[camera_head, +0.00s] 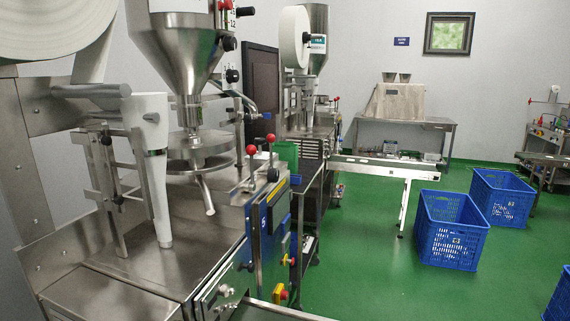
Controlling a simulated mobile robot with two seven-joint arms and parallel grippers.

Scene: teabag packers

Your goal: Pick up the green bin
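A green bin (286,154) shows at the middle of the head view, just behind the near packing machine's red-knobbed levers. Only its upper part is seen; its lower part is hidden by the machine's blue-sided edge. It appears upright. What it rests on cannot be told. Neither of my grippers is in view.
The near steel packing machine (110,285) fills the left side. A second packer (310,120) stands behind it, with a white-legged conveyor (376,168) reaching right. Blue crates (449,245) (503,198) stand on the green floor (365,260), which is open in the middle.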

